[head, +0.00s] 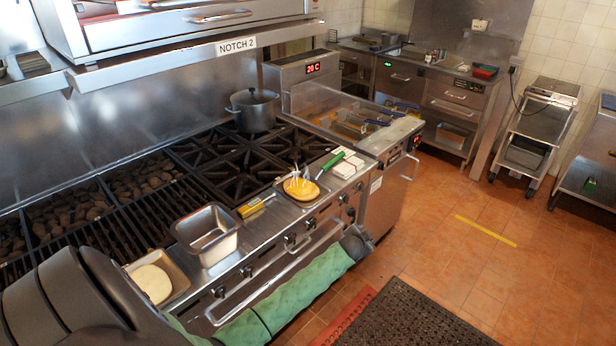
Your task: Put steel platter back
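A shallow steel tray (181,283) sits on the front ledge of the grill at the lower left, with a pale round item (152,284) in it. It is the thing most like a steel platter, but I cannot tell for sure. A deep steel pan (207,234) stands just right of it on the same ledge. A dark grey link of my arm fills the lower left corner, close to the tray and partly in front of the grill. Neither of my grippers shows in the head view.
A dark pot (254,112) stands on the back burners. A yellow item (301,188), a green-handled tool (331,164), a yellow-handled brush (254,207) and white blocks (347,164) lie along the ledge. Orange floor (430,240) is open at right.

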